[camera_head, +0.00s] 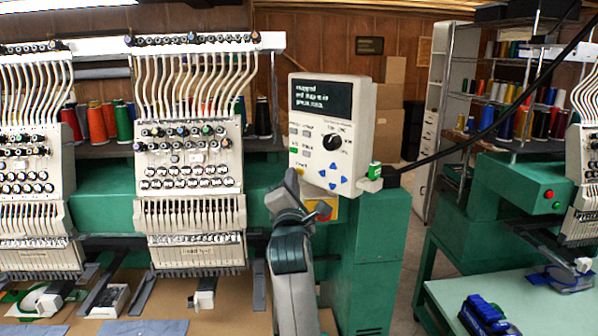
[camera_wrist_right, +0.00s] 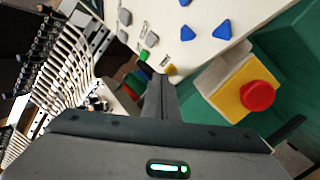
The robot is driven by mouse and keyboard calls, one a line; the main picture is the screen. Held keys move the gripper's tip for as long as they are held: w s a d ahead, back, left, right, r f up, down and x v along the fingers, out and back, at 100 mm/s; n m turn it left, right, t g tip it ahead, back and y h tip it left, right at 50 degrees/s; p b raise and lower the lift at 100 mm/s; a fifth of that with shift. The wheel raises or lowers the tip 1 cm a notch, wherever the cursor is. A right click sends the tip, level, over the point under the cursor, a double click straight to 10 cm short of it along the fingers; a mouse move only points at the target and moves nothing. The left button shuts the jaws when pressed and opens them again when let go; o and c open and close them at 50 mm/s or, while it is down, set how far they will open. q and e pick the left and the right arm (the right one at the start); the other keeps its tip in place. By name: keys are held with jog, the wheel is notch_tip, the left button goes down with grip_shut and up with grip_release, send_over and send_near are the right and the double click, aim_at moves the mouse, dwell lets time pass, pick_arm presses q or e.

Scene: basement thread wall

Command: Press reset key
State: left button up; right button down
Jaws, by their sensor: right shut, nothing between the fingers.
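The control panel (camera_head: 332,130) is a cream box with a dark screen, a black knob, grey keys, a green key, a yellow key and blue arrow keys. The wrist view shows its lower part (camera_wrist_right: 211,50), with the yellow key (camera_wrist_right: 172,70) and the green key (camera_wrist_right: 144,56) near my fingertips. The key labels are too small to read, so I cannot tell which is the reset key. My right gripper (camera_head: 291,178) is shut and empty, just below the panel's lower left corner. Its fingers show in the wrist view (camera_wrist_right: 158,82); contact cannot be told. My left gripper is out of view.
A red stop button on a yellow plate (camera_wrist_right: 257,96) sits on the green machine body beside my fingers. Embroidery heads (camera_head: 190,150) fill the left. A pale table (camera_head: 500,285) stands at lower right.

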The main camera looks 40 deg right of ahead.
jog(key=shift+w+d+p, duration=0.1)
jog(key=shift+d+p, duration=0.25)
jog(key=shift+d, duration=0.15)
dwell(0.8)
jog(key=shift+a, duration=0.15)
jog(key=shift+s+a+p, duration=0.2)
jog(key=shift+a+p, duration=0.15)
jog(key=shift+a, duration=0.4)
dwell(0.3)
jog(key=shift+s+a+p, duration=0.2)
jog(key=shift+a+p, duration=0.1)
jog(key=shift+a, duration=0.95)
jog(key=shift+s+a+p, duration=0.15)
jog(key=shift+a+p, duration=0.1)
jog(key=shift+a, duration=1)
